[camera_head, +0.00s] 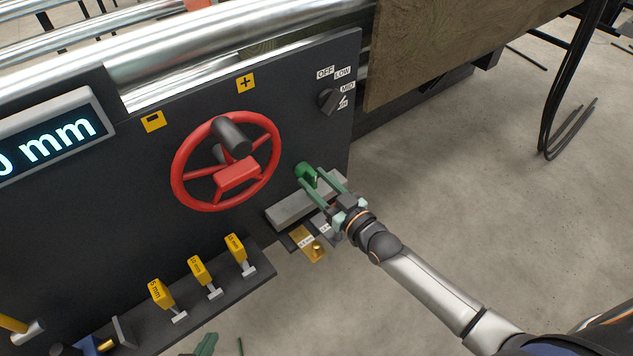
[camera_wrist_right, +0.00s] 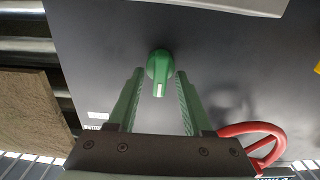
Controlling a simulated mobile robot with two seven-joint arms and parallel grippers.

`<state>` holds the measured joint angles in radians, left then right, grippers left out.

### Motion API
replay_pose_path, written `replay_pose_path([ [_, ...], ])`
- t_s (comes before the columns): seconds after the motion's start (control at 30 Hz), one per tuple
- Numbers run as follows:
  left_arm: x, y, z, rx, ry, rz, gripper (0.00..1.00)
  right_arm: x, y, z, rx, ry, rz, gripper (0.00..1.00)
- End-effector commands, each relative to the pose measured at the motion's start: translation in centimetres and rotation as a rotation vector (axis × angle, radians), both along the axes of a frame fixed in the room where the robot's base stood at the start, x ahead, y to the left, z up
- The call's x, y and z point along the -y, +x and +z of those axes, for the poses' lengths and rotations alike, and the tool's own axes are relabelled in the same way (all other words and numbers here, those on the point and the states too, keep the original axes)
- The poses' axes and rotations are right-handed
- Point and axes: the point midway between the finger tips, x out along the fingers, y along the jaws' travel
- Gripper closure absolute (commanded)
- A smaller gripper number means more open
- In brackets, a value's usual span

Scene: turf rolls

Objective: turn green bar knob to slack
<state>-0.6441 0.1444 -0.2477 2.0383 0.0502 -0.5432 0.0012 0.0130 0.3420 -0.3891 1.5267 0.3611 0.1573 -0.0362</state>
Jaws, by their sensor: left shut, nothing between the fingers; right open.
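The green bar knob (camera_head: 304,171) sits on the dark panel, right of the red handwheel. In the right wrist view the knob (camera_wrist_right: 159,68) is ahead, its bar pointing toward the bottom of the picture with a pale mark at its end. My right gripper (camera_head: 312,177) is open, its two green fingers reaching toward the knob, one on each side of the bar. In the wrist view the fingertips (camera_wrist_right: 160,76) are apart, with a gap on both sides of the knob. My left gripper (camera_head: 206,344) shows only partly at the bottom edge, shut and empty.
The red handwheel (camera_head: 237,174) stands out beside the knob. A grey block (camera_head: 290,208) sticks out below it. A black selector (camera_head: 328,101) is higher on the panel. Yellow gauge tags (camera_head: 197,266) stand on a ledge lower left. The floor at right is open.

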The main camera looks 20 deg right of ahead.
Motion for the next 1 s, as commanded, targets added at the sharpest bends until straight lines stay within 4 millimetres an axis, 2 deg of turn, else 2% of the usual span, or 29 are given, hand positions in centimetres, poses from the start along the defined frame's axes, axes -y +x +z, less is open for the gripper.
replay_pose_path([
  [0.2,-0.05,0.01,-0.02,-0.001,0.001,0.001,1.00,-0.02,0.00,-0.01,0.000,0.000,0.000,0.50],
  [0.63,-0.07,0.05,-0.14,-0.003,0.002,0.000,1.00,-0.01,-0.01,-0.01,0.000,0.000,0.000,0.98],
  [1.0,-0.06,0.05,-0.17,-0.003,0.002,0.000,1.00,0.01,-0.02,-0.02,0.000,0.000,0.000,1.00],
])
